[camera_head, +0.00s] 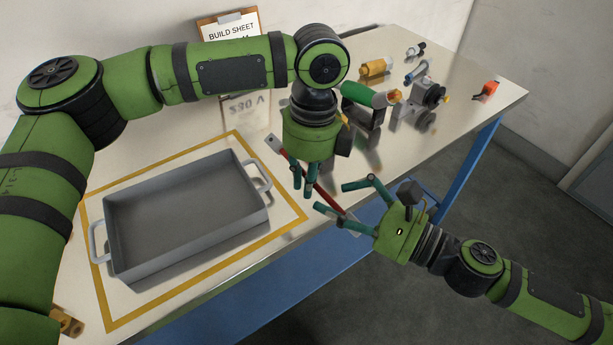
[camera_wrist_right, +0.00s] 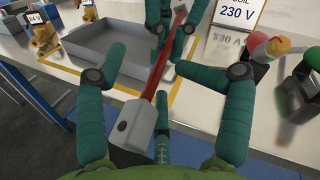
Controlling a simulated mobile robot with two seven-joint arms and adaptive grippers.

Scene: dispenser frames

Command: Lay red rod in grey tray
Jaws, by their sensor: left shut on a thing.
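The red rod (camera_head: 327,198), with grey end pieces, is held in the air beyond the tray's right side. My left gripper (camera_head: 306,187) points down and is shut on the rod around its middle. The rod slants in the head view, its near end toward my right gripper (camera_head: 338,203). My right gripper is open; in the right wrist view the rod's grey end block (camera_wrist_right: 138,122) lies between its spread fingers, with gaps at the sides. The empty grey tray (camera_head: 195,243) sits on the table to the left, inside a yellow outline, with a handle at each end.
Green, orange and grey parts stand on holders at the back right, near a red-orange part (camera_head: 486,90). The table's front edge (camera_head: 400,155) runs below the grippers.

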